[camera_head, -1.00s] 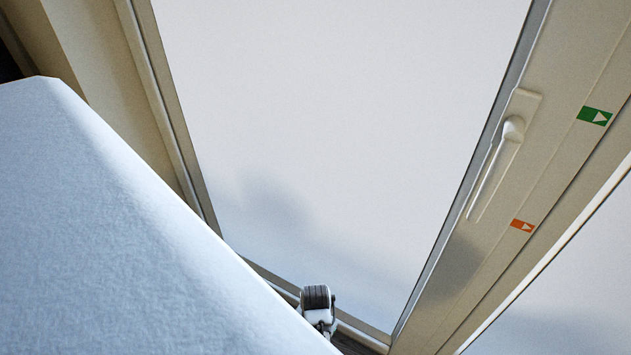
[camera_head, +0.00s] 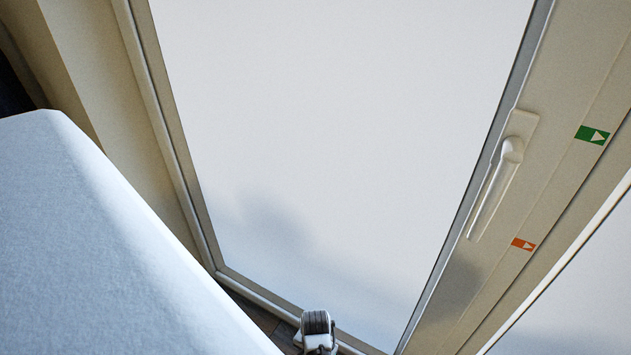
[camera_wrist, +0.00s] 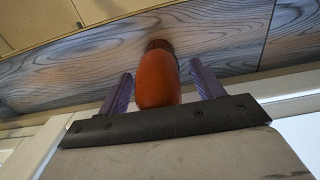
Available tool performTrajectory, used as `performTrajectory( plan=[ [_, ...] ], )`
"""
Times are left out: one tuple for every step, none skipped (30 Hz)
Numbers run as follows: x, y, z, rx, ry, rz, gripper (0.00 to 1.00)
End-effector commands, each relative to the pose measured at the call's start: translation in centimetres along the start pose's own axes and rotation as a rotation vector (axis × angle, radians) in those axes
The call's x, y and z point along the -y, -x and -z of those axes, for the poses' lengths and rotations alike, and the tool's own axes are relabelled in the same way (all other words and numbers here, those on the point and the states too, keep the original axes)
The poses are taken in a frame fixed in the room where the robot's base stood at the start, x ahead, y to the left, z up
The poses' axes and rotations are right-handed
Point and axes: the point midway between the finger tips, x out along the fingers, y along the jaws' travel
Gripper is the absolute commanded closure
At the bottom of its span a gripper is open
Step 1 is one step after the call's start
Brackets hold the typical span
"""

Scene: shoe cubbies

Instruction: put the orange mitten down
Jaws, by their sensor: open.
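The orange mitten (camera_wrist: 157,77), with a brown cuff at its far end, shows in the wrist view. It lies between the two purple fingers of my gripper (camera_wrist: 161,90). My gripper is open, with a gap visible on each side of the mitten. The mitten's far end is against grey wood-grain boards (camera_wrist: 80,68) in the picture; I cannot tell whether it rests on them. The near end of the mitten is partly hidden by the gripper's dark front edge. Neither the mitten nor my gripper can be made out in the head view.
In the head view, a large white block-like surface (camera_head: 90,250) fills the lower left. Behind it is a tall pale glazed panel (camera_head: 340,130) with a white handle (camera_head: 502,175) on its right frame. Green (camera_head: 592,135) and orange (camera_head: 523,244) arrow stickers mark that frame.

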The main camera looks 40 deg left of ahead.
Motion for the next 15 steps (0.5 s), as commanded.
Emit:
performTrajectory(
  plan=[
    [0.0, 0.1, 0.0, 0.0, 0.0, 0.0, 0.33],
    [0.0, 0.1, 0.0, 0.0, 0.0, 0.0, 0.33],
    [0.0, 0.3, 0.0, -0.001, 0.0, 0.0, 0.33],
    [0.0, 0.6, 0.0, -0.001, 0.0, 0.001, 0.33],
    [0.0, 0.8, 0.0, -0.002, 0.0, 0.001, 0.33],
    [0.1, 1.3, 0.1, -0.002, 0.0, 0.002, 0.33],
    [0.1, 1.8, 0.1, -0.003, 0.0, 0.002, 0.33],
    [0.1, 2.3, 0.1, -0.003, 0.0, 0.002, 0.33],
    [0.1, 3.1, 0.1, -0.003, 0.0, 0.002, 0.33],
    [0.1, 3.8, 0.1, -0.004, 0.0, 0.003, 0.33],
    [0.1, 4.5, 0.1, -0.004, 0.0, 0.003, 0.33],
    [0.1, 5.4, 0.1, -0.004, 0.0, 0.003, 0.33],
    [0.1, 6.1, 0.1, -0.004, 0.0, 0.003, 0.33],
    [0.1, 6.7, 0.1, -0.004, 0.001, 0.003, 0.33],
    [0.1, 7.6, 0.1, -0.004, 0.001, 0.002, 0.33]
  ],
)
